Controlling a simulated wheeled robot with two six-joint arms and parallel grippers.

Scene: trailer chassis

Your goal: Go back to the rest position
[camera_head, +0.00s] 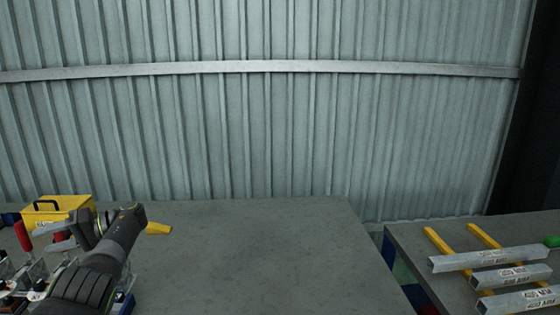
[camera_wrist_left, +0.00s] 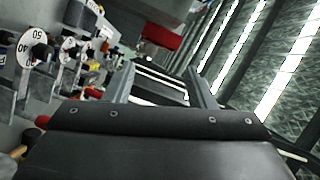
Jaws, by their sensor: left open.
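My left arm comes in at the lower left of the head view, bent over the left end of the main table. My left gripper (camera_head: 62,232) is at the table's left edge, beside a yellow box, partly hidden by my own wrist. In the left wrist view the two grey fingers of my left gripper (camera_wrist_left: 163,84) stand apart with nothing between them. My right gripper is in neither view.
The yellow box (camera_head: 57,210) with a dark handle stands at the back left. Red-handled clamps (camera_head: 22,236) and number discs (camera_wrist_left: 68,46) crowd the left. The main table's middle (camera_head: 250,250) is clear. Metal bars (camera_head: 490,258) lie on the right table.

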